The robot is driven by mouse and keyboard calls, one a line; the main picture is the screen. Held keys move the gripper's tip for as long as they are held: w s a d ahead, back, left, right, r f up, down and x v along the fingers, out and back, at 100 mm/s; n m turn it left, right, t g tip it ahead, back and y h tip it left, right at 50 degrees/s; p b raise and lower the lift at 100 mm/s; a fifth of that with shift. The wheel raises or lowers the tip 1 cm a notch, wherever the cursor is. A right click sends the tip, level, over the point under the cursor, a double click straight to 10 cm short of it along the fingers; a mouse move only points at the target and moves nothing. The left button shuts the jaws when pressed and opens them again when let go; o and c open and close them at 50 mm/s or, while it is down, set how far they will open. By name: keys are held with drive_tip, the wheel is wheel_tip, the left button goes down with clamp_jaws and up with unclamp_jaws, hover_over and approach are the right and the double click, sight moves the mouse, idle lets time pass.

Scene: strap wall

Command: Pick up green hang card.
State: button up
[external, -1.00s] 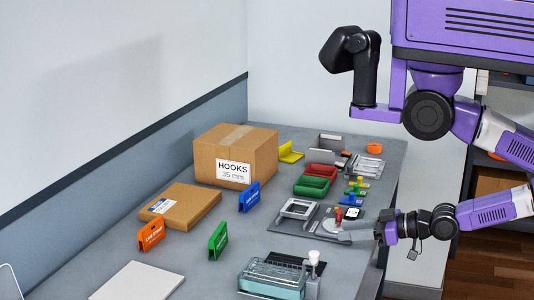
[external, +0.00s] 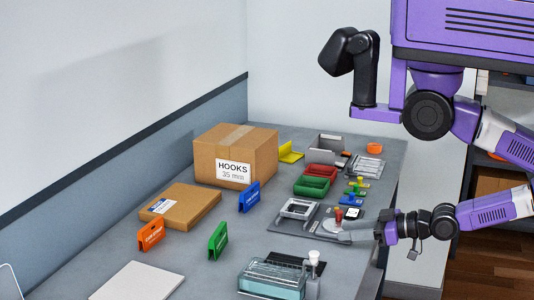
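The green hang card (external: 218,241) stands upright on the grey bench, left of the middle of the external view. It has small pale lettering along its side. My gripper (external: 345,230) is at the right edge of the bench, well to the right of the card and apart from it. Its fingers point left, close to a small red-topped piece (external: 338,215) on a grey tray. The fingers are small and partly merge with the tray, so their opening is unclear.
An orange card (external: 151,236) and a blue card (external: 249,196) stand near the green one. Behind are a flat brown box (external: 181,207) and a larger HOOKS box (external: 225,150). A clear teal container (external: 272,280) stands in front. A grey tray (external: 285,226) with parts lies between card and gripper.

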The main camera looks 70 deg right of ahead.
drive_tip(key=o, duration=1.3)
drive_tip(key=w+d+r+n+t+p, duration=0.25)
drive_tip(key=w+r, duration=0.35)
drive_tip(key=w, duration=0.5)
drive_tip(key=w+d+r+n+t+p, duration=0.1)
drive_tip(key=w+d+r+t+p, duration=0.25)
drive_tip(key=w, duration=0.85)
drive_tip(key=w+d+r+m+h+p, duration=0.1)
drive_tip(key=w+r+m+h+p, duration=0.25)
drive_tip(key=w+r, duration=0.65)
drive_tip(key=w+d+r+m+h+p, duration=0.3)
drive_tip(key=w+r, duration=0.4)
drive_tip(key=r, duration=0.6)
drive_tip(key=n+g+y+b, duration=0.4)
drive_tip(key=g+y+b, duration=0.55)
drive_tip(key=g, duration=1.15)
hover_over(218, 231)
drive_tip(key=b, duration=0.2)
drive_tip(key=f+h, duration=0.1)
drive_tip(key=f, duration=0.8)
drive_tip(key=f+h, duration=0.1)
drive_tip(key=f, duration=0.8)
drive_tip(key=f+h, duration=0.1)
drive_tip(key=f, duration=0.8)
drive_tip(key=shift+s+d+f, duration=0.15)
drive_tip(key=shift+s+f, duration=0.1)
drive_tip(key=shift+w+f, duration=0.2)
drive_tip(key=shift+f, duration=1.65)
drive_tip(key=shift+w+f, duration=0.15)
drive_tip(key=shift+f, duration=1.7)
